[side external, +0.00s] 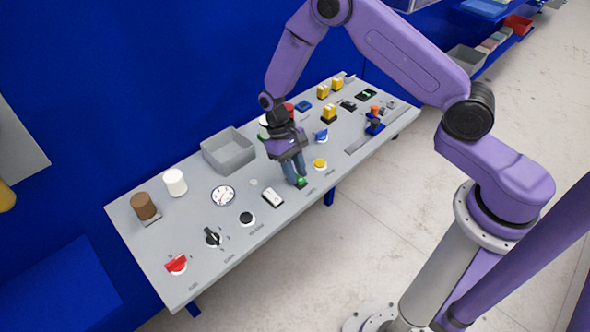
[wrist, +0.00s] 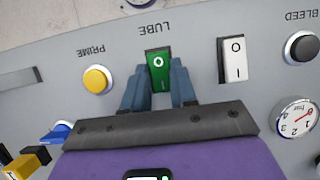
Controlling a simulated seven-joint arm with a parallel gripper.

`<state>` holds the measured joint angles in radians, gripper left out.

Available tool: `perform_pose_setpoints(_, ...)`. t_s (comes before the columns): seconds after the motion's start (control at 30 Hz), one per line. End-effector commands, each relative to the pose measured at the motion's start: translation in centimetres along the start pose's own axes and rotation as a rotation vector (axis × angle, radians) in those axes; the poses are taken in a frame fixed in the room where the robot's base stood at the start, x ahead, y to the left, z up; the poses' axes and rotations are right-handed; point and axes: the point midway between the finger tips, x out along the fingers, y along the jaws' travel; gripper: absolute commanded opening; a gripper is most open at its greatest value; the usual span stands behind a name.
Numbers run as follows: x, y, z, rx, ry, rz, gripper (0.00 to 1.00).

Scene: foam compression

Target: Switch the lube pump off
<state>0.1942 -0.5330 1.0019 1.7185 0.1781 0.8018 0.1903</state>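The lube switch is a green rocker (wrist: 158,66) in a dark frame beside the LUBE label, which appears upside down in the wrist view. An O mark shows on the rocker's upper part in that view. In the side view the green rocker (side external: 301,183) is at the panel's front edge, partly hidden. My gripper (side external: 297,181) points down over it. In the wrist view my gripper's blue-grey fingers (wrist: 159,82) stand apart, one on each side of the rocker, with nothing visibly held. I cannot tell whether they touch it.
On the grey panel (side external: 215,262), a white rocker (wrist: 232,60) and a yellow PRIME button (wrist: 97,79) flank the green rocker. A black button (wrist: 301,48) and a gauge (wrist: 297,117) are further right. A grey bin (side external: 229,151) stands behind. Several other controls sit along the panel.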

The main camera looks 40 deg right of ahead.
Motion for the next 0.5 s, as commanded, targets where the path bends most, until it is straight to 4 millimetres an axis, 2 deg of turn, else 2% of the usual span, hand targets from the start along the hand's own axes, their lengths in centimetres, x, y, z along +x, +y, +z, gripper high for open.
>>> perform_pose_setpoints(0.03,-0.02,-0.01,-0.01,0.000,0.000,0.000,0.09)
perform_pose_setpoints(0.07,-0.02,-0.01,-0.01,0.000,0.000,0.000,0.00)
perform_pose_setpoints(0.27,-0.04,-0.02,0.03,0.000,0.010,0.000,0.00)
perform_pose_setpoints(0.5,0.02,-0.03,0.42,-0.002,0.122,0.002,0.00)
